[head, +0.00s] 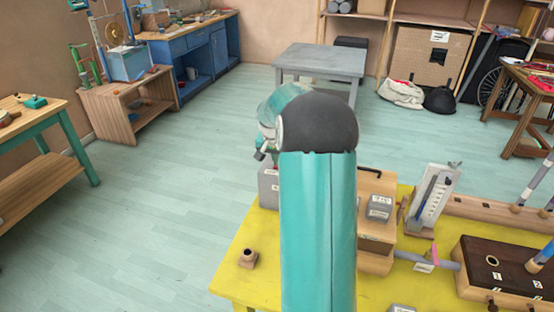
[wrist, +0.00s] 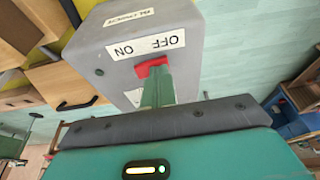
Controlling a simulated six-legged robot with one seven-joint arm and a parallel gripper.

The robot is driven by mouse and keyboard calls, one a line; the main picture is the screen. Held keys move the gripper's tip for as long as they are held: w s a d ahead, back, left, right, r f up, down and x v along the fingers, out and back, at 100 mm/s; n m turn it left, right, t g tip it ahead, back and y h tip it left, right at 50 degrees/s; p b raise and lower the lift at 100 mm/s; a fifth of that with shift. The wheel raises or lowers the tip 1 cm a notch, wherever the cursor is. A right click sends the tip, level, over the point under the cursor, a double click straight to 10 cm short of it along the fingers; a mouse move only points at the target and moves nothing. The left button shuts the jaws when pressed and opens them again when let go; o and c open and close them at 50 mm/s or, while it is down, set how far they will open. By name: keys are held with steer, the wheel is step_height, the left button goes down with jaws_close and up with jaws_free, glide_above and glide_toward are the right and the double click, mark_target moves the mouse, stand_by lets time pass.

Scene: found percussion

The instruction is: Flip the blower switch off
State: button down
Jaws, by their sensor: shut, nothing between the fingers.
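The blower switch box (wrist: 118,70) is a grey case with a white label reading OFF and ON and a red switch (wrist: 151,66) beside that label. My gripper (wrist: 154,76) is shut and empty, its green fingertips right at the red switch. They seem to touch it, but I cannot be sure. They cover part of the switch, so I cannot tell which way it is set. In the head view a grey box (head: 268,187), apparently the same one, shows at the yellow table's far left, partly behind my teal arm. My gripper is mostly hidden there.
The yellow table (head: 240,272) also holds a small brown block (head: 248,259), a wooden box (head: 375,205), a white gauge stand (head: 432,198) and a dark wooden box (head: 505,270). Open floor lies left of the table. A grey table (head: 320,62) stands behind.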

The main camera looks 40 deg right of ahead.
steer(key=shift+s+d, duration=0.4)
steer(key=shift+s, duration=0.4)
steer(key=shift+r, duration=0.6)
steer(key=d+v, duration=0.1)
steer(key=v, duration=1.1)
steer(key=shift+s+r, duration=0.35)
steer(key=shift+r, duration=0.1)
steer(key=shift+d, duration=0.1)
steer(key=d+m+y, duration=0.1)
steer(key=m, duration=0.5)
steer(key=d+m+y, duration=0.1)
steer(key=m, duration=0.5)
steer(key=w+d+m+y, duration=0.1)
steer(key=m+y, duration=0.1)
steer(key=m, duration=0.4)
steer(key=shift+w+d+r+t, duration=0.15)
steer(key=shift+d+t, duration=0.1)
steer(key=shift+t, duration=0.05)
